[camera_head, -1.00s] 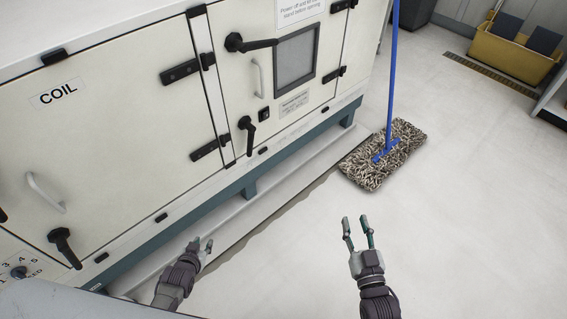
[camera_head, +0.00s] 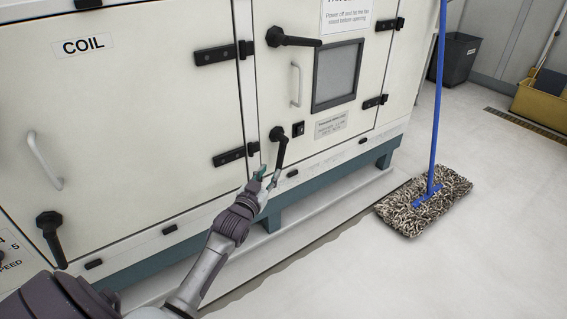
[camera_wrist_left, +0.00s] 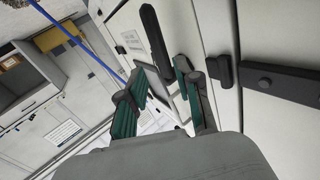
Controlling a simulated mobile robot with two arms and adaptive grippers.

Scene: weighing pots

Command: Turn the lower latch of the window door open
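The window door (camera_head: 320,120) is a cream cabinet panel with a small grey window (camera_head: 337,75). Its lower latch (camera_head: 281,150) is a black lever hanging almost straight down from its pivot. My left gripper (camera_head: 268,173) is at the lower end of this lever. In the left wrist view, my left gripper (camera_wrist_left: 158,82) has its green-padded fingers spread, with the black lever (camera_wrist_left: 156,38) ahead, between the fingertip directions. I cannot tell whether a finger touches the lever. The upper latch (camera_head: 293,39) points right. My right gripper is out of view.
Black hinges (camera_head: 229,155) sit left of the lower latch, and a pull handle (camera_head: 296,85) is above it. The COIL door (camera_head: 120,120) is at left. A mop (camera_head: 424,205) with a blue pole stands at right.

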